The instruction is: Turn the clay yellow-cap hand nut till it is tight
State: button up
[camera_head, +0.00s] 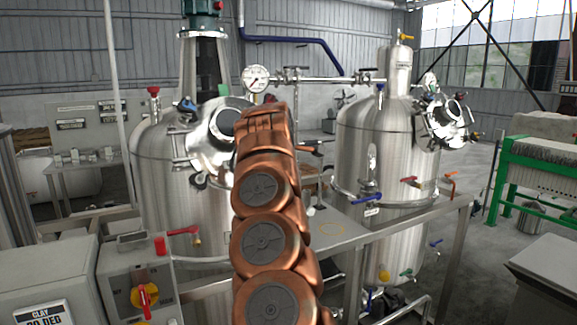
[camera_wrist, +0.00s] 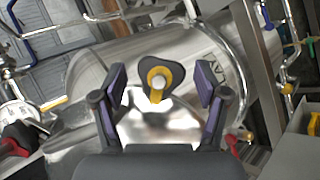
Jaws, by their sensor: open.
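The hand nut (camera_wrist: 146,73) shows in the wrist view as a dark, lobed knob with a yellow ring and a grey middle. A yellow piece shows just below that middle. My gripper (camera_wrist: 162,86) is open, with one purple-padded finger on each side of the nut. Gaps show between both fingers and the nut; I cannot tell the depth between them. A shiny metal surface (camera_wrist: 160,125) lies below the nut. In the head view, my copper-coloured arm hides my gripper and the yellow-capped nut. The left steel tank (camera_head: 160,165) with its tilted round lid (camera_head: 205,145) stands behind the arm.
A control box (camera_head: 118,275) with a red-and-yellow switch and a box labelled CLAY (camera_head: 40,312) stand at lower left. A pressure gauge (camera_head: 256,78) and pipe run above. A second steel tank (camera_head: 370,150) and a green-framed machine (camera_head: 530,165) stand to the right.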

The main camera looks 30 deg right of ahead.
jog(key=shift+a+r, duration=0.1)
jog(key=v, duration=1.1)
jog(key=shift+s+a+r, duration=0.2)
jog(key=shift+s, duration=0.1)
jog(key=shift+c, duration=0.3)
dwell(1.9)
